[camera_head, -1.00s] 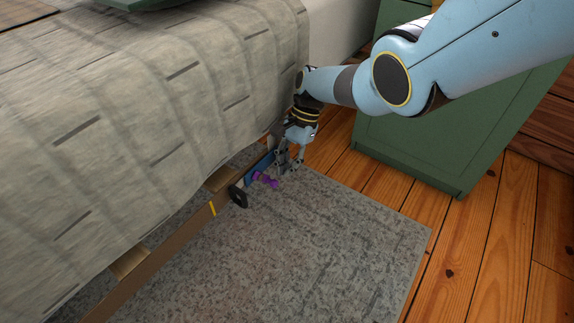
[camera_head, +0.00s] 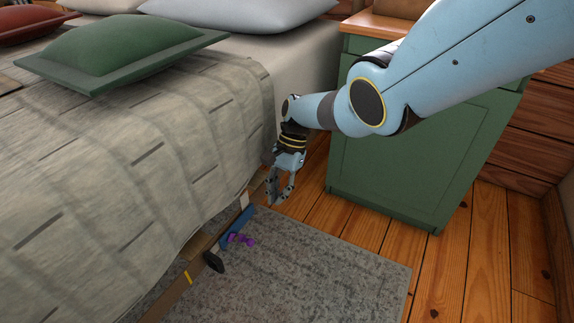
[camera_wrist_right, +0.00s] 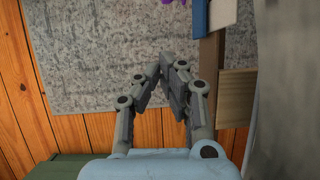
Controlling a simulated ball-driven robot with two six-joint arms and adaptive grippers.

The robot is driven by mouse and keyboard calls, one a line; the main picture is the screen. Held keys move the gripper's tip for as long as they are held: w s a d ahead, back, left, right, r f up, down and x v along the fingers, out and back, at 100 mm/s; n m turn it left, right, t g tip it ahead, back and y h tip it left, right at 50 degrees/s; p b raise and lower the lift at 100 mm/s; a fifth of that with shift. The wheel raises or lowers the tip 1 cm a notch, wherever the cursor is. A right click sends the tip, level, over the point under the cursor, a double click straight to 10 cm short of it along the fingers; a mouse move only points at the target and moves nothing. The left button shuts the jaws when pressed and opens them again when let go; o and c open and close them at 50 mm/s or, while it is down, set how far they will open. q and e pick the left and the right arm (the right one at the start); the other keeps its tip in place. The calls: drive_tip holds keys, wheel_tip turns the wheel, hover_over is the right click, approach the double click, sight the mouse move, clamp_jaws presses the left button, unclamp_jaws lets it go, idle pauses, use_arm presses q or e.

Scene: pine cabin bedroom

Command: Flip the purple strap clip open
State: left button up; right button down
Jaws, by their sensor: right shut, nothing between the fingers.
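The purple strap clip (camera_head: 242,239) is small and sits at the bed's lower edge, beside a blue piece (camera_head: 237,220) on the wooden bed rail. I cannot tell from its size whether it is flipped open. Only a sliver of the purple clip (camera_wrist_right: 178,3) shows at the top edge of the right wrist view. My right gripper (camera_head: 279,200) hangs above and to the right of the clip, apart from it. In the wrist view the right gripper's fingertips (camera_wrist_right: 171,62) are together and empty. My left gripper is not in view.
The bed with its grey blanket (camera_head: 120,165) fills the left. A green cabinet (camera_head: 415,160) stands to the right, behind my right arm. A grey rug (camera_head: 310,275) lies on the plank floor (camera_head: 455,245). A black piece (camera_head: 214,262) sticks out from the rail near the clip.

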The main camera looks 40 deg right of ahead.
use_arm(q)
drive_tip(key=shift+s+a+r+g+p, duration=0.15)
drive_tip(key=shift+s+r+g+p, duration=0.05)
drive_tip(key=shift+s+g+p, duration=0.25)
use_arm(e)
drive_tip(key=d+r, duration=0.1)
drive_tip(key=r, duration=0.1)
drive_tip(key=w+d+r, duration=0.1)
drive_tip(key=d+r, duration=0.1)
drive_tip(key=shift+d, duration=0.25)
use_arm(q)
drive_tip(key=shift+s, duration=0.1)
